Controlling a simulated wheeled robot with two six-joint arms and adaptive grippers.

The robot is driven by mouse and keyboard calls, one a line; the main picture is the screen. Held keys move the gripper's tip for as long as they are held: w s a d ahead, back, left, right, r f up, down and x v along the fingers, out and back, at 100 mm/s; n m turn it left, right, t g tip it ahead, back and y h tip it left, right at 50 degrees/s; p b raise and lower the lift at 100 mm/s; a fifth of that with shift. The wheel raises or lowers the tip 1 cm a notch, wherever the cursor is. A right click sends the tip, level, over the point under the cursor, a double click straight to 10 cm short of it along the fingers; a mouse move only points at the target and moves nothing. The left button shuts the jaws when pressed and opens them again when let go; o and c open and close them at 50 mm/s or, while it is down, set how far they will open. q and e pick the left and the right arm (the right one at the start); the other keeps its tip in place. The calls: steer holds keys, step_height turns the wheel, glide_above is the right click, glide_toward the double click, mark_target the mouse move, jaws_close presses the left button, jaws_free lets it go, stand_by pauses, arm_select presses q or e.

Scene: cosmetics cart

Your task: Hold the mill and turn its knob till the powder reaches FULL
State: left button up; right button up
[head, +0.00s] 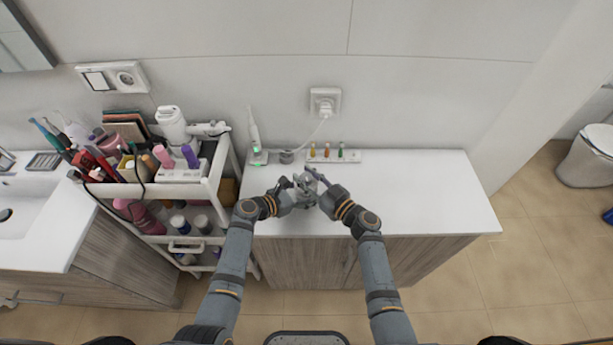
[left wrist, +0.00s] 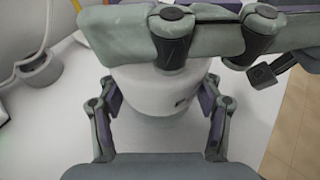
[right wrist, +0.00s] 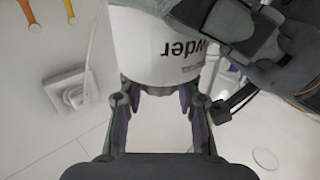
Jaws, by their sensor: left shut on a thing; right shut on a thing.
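The mill is a white round body (right wrist: 150,52) with part of the word "powder" on it, seen upside down in the right wrist view. It also shows in the left wrist view (left wrist: 150,105). My left gripper (left wrist: 163,108) is shut on the mill, one finger on each side. My right gripper (right wrist: 160,105) is closed in at the mill's end, its fingers on both sides there. The knob is hidden, so its turn cannot be told. In the head view both grippers meet over the counter and cover most of the mill. The powder level and FULL mark are not visible.
The white counter (head: 425,185) is clear to the right. Behind the grippers are a rack with several small coloured vials (head: 345,156), a toothbrush-like device on a charger (head: 254,135) and a wall plug with cable (head: 325,101). A crowded cart (head: 222,165) stands left.

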steer(key=shift+n+g+y, duration=0.3)
steer(key=shift+g, duration=0.1)
steer(key=n+g+y, duration=0.3)
steer(key=g, duration=0.1)
steer(key=shift+w+n+g, duration=0.1)
steer(key=shift+n+g, duration=0.2)
steer(key=shift+n+g+y, duration=0.8)
steer(key=shift+n+g, duration=0.8)
steer(key=shift+g, duration=0.8)
steer(key=shift+d+g, duration=0.1)
steer(key=shift+g, duration=0.2)
steer(key=o, duration=1.2)
steer(key=d, duration=0.4)
steer(key=s+d, duration=0.1)
steer(key=d, duration=0.7)
steer(key=shift+s, duration=0.3)
